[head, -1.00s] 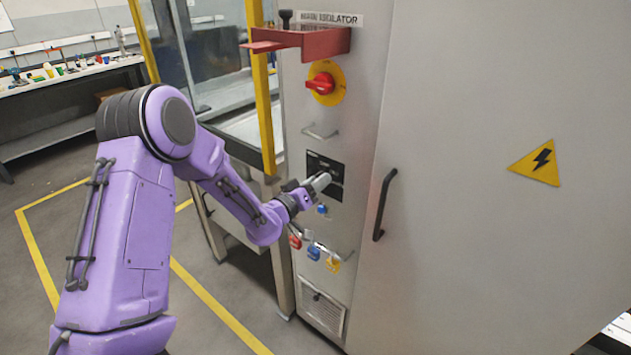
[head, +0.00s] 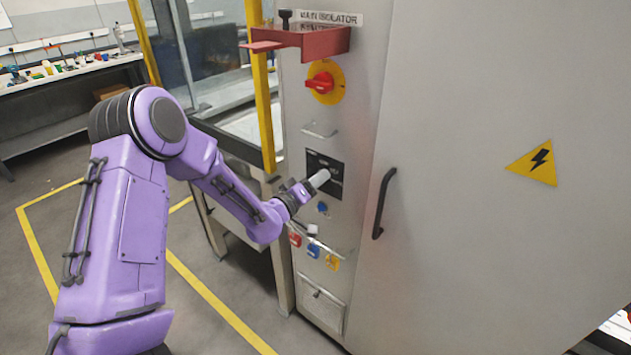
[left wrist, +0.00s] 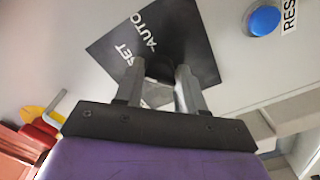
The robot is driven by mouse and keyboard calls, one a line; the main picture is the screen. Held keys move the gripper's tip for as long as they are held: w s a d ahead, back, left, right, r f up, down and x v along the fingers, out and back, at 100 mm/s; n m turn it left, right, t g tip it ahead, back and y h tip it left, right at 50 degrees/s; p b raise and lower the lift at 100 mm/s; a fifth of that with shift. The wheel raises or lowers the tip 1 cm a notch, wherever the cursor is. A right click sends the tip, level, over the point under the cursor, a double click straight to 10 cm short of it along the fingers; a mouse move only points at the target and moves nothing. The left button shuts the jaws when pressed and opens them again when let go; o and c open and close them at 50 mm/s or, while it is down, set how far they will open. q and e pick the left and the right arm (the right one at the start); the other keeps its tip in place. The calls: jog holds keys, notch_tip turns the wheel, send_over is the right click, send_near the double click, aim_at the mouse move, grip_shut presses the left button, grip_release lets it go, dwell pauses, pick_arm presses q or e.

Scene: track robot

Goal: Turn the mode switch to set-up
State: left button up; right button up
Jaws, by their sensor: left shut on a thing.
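The mode switch sits on a black plate (head: 326,159) on the grey cabinet front. In the left wrist view, the tilted plate (left wrist: 112,48) shows white lettering reading "SET" and "AUTO". My left gripper (head: 320,179) is at the plate in the head view. In the left wrist view, my left gripper (left wrist: 160,72) is shut on the dark switch knob (left wrist: 158,67), with one finger on each side. The fingers hide part of the knob, and its exact pointing direction is hard to tell. My right gripper is out of view.
A blue button (head: 322,208) marked RESET is just below the plate. A red main isolator knob (head: 321,83) and a red bracket (head: 310,42) are above. Padlocks hang on a rail below. A black door handle (head: 383,204) is to the right.

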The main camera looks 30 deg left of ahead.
pick_arm(q)
jog(key=o, duration=1)
jog(key=shift+c, duration=0.2)
jog(key=s+b, duration=0.2)
jog(key=s, duration=0.8)
jog(key=shift+s+a, duration=0.25)
jog(key=shift+a, duration=0.2)
